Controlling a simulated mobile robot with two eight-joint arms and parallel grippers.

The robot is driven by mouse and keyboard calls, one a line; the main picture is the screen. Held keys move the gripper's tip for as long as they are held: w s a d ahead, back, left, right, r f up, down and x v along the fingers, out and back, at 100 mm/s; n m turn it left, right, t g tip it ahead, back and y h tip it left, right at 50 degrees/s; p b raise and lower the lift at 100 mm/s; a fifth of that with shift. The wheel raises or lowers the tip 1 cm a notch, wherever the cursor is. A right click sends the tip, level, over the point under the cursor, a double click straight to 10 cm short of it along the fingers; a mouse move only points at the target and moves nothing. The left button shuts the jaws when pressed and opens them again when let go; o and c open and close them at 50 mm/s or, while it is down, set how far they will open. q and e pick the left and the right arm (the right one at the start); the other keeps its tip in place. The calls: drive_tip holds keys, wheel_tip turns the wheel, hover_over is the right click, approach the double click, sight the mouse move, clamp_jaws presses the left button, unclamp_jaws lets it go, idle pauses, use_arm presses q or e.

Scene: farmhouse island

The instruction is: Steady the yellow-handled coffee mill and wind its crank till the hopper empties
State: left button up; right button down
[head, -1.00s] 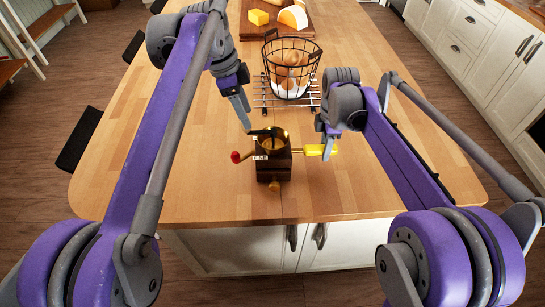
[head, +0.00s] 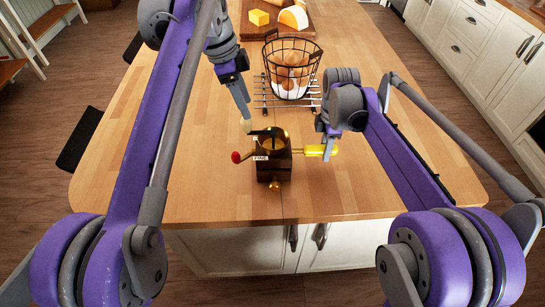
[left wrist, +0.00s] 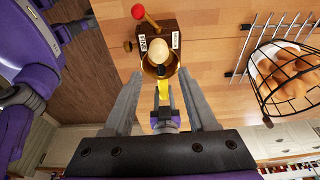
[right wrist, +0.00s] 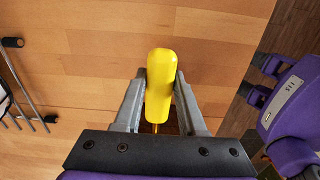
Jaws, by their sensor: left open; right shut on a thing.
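The coffee mill (head: 273,165) stands upright on the island top, a dark wooden box with a brass hopper (head: 271,142). A red crank knob (head: 237,157) sticks out left. The yellow handle (head: 318,150) sticks out right. My right gripper (head: 328,148) is shut on the yellow handle, which fills its jaws in the right wrist view (right wrist: 159,85). My left gripper (head: 247,124) is open and empty, just behind and above the mill, apart from the red knob.
A wire basket of eggs (head: 290,72) stands on a metal rack (head: 262,97) behind the mill. A board with cheeses (head: 255,30) lies at the far end. The wooden top (head: 190,160) is clear left of the mill; its front edge is close before it.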

drive_tip(key=shift+c, duration=2)
unclamp_jaws()
drive_tip(key=shift+r, duration=0.1)
wheel_tip(320, 180, up, 11)
wheel_tip(320, 180, up, 12)
idle(0.8)
idle(0.4)
